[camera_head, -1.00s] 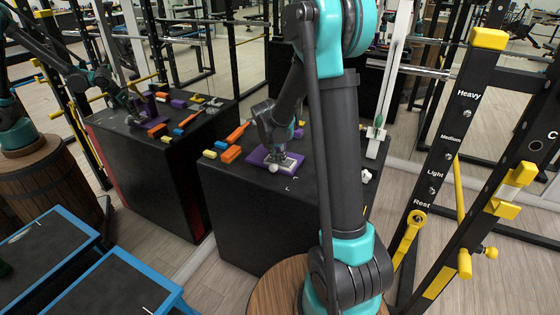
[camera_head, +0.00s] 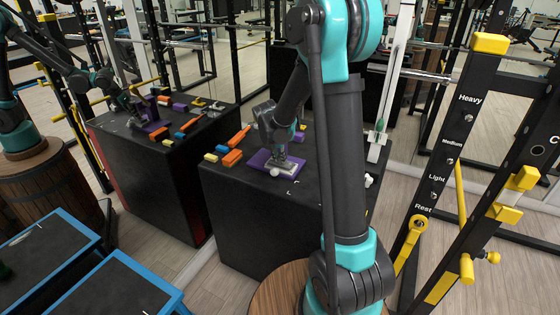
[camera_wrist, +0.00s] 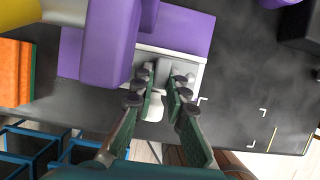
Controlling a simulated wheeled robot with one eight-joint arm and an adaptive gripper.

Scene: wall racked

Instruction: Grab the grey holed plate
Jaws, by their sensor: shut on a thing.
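The grey holed plate (camera_wrist: 190,68) lies beside and partly over a purple base in the wrist view; its holes are hard to make out. My gripper (camera_wrist: 165,84) is shut on a grey part of it, with one finger on each side. The fingers hide part of the plate. In the head view my gripper (camera_head: 280,158) points down at the plate (camera_head: 292,166) on the black box top. A purple block (camera_wrist: 108,40) stands close to the left of the fingers, and a white round knob (camera_wrist: 153,109) shows between them.
Orange blocks (camera_head: 232,158) and a yellow block (camera_head: 211,157) lie left of my gripper on the black box (camera_head: 250,215). A small white object (camera_head: 369,180) is at its right edge. A mirror behind repeats the scene. A rack post (camera_head: 440,170) stands at right.

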